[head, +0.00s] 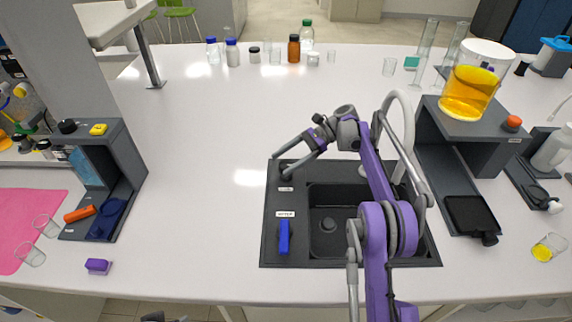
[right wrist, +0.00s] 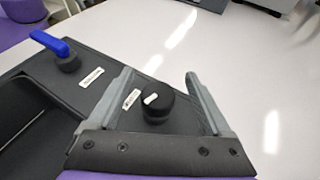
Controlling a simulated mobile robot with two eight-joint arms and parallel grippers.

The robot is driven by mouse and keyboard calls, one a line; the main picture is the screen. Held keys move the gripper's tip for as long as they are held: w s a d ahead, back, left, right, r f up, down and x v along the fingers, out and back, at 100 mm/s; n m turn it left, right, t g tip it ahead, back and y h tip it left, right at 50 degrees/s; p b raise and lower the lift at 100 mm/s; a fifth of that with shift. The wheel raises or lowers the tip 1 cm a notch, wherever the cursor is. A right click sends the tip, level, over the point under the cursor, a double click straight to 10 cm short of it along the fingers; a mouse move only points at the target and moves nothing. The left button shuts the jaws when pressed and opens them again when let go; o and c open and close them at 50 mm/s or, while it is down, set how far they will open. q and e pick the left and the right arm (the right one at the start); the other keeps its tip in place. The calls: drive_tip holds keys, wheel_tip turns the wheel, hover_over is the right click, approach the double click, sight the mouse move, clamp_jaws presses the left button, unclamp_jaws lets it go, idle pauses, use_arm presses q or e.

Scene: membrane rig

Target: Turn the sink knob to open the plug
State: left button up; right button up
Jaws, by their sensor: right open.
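The black sink knob (head: 286,173) stands on the deck at the back left of the dark sink (head: 272,205), with a small label in front of it. In the right wrist view the round knob (right wrist: 157,106) has a white pointer mark and sits between the two grey fingers. My right gripper (head: 279,166) is open, with its fingers on either side of the knob; contact cannot be told. The drain plug (head: 328,225) is a dark disc in the basin floor. Whether it is raised is too small to tell.
A blue lever (head: 284,236) stands in front of the knob; it also shows in the right wrist view (right wrist: 50,43). A white curved faucet (head: 402,125) rises behind my right arm. A shelf with a yellow-filled beaker (head: 469,84) is at right.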

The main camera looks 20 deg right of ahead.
sight(286, 164)
use_arm(q)
drive_tip(key=shift+w+r+p, duration=0.1)
drive_tip(key=shift+r+p, duration=0.2)
drive_tip(key=shift+r, duration=0.15)
use_arm(e)
wheel_tip(286, 164, up, 8)
drive_tip(key=shift+r, duration=0.1)
